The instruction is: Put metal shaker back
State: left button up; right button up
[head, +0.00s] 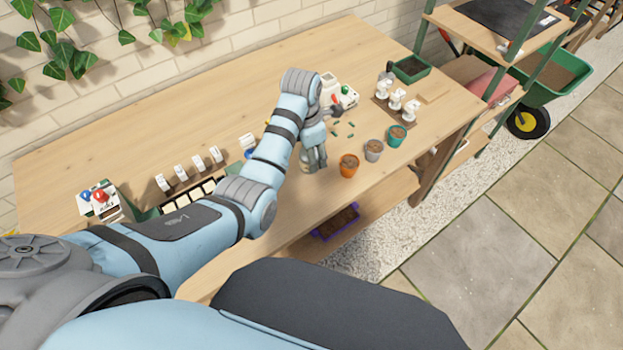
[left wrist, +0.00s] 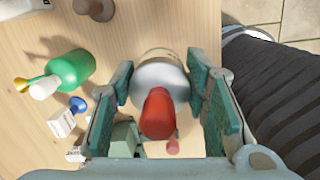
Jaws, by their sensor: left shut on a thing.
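My left gripper (head: 314,158) is over the middle of the table, just left of the orange pot. In the left wrist view its green-padded fingers (left wrist: 161,105) stand on both sides of the metal shaker (left wrist: 174,76), a rounded silver-grey thing, and are shut on it. A red rounded piece (left wrist: 157,112) shows in front of the silver part. In the head view the fingers mostly hide the shaker, and I cannot tell whether its base touches the table. My right gripper is not in view.
Orange (head: 348,166), grey (head: 374,150) and teal (head: 396,136) pots stand near the front edge. White figures (head: 395,99) and a green tray (head: 411,68) are behind them. A green bottle (left wrist: 72,66) is close left in the wrist view.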

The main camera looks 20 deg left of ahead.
pick_arm(q)
notch_tip(320, 180, down, 9)
jog(key=shift+f+b, duration=0.1)
jog(key=shift+b, duration=0.9)
jog(key=o, duration=1.4)
jog(key=shift+o, duration=0.2)
jog(key=r+p, duration=0.1)
jog(key=r, duration=0.3)
jog(key=r+p, duration=0.1)
jog(key=r, duration=0.3)
jog(key=s+r+p, duration=0.1)
jog(key=r, duration=0.3)
jog(key=shift+a+r, duration=0.2)
jog(key=shift+a, duration=0.15)
jog(key=shift+f, duration=0.1)
